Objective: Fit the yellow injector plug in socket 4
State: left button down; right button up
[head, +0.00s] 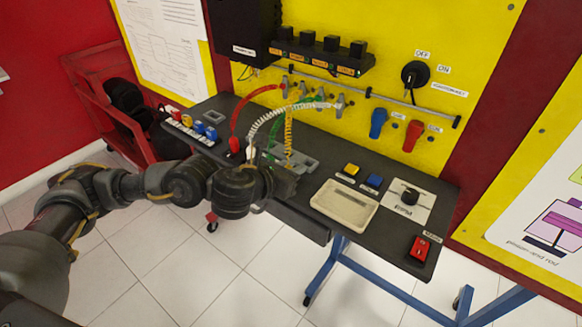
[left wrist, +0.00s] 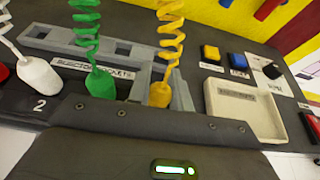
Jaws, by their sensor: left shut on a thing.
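The yellow injector plug (left wrist: 160,94) sits between the grey fingers of my left gripper (head: 287,181), which is shut on it. Its coiled yellow cord (head: 289,135) rises to the wall panel. The grey injector socket block (left wrist: 75,45) lies just beyond the gripper on the bench. A green plug (left wrist: 100,83) stands left of the yellow one, and a white plug (left wrist: 40,77) stands farther left near a label 2. The yellow plug's lower end and socket 4 are hidden by my gripper, so I cannot tell whether the plug is seated. My right gripper is out of view.
A cream tray (head: 320,207) lies right of the gripper, with yellow (head: 351,169) and blue (head: 374,181) buttons behind it. A red plug (head: 234,146) stands at the left. Hanging coiled cords crowd the space above the sockets.

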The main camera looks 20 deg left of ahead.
pick_arm(q)
jog(key=shift+f, duration=0.35)
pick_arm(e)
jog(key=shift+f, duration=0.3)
pick_arm(q)
jog(key=c, duration=1.5)
grip_release()
jog(key=shift+a+f, duration=0.1)
jog(key=shift+s, duration=0.1)
jog(key=shift+s+a+r+p, duration=0.15)
jog(key=shift+s+r+p, duration=0.7)
jog(key=shift+s+r, duration=0.3)
jog(key=shift+p+v, duration=0.4)
jog(key=shift+v, duration=0.45)
jog(key=shift+w+r, duration=0.1)
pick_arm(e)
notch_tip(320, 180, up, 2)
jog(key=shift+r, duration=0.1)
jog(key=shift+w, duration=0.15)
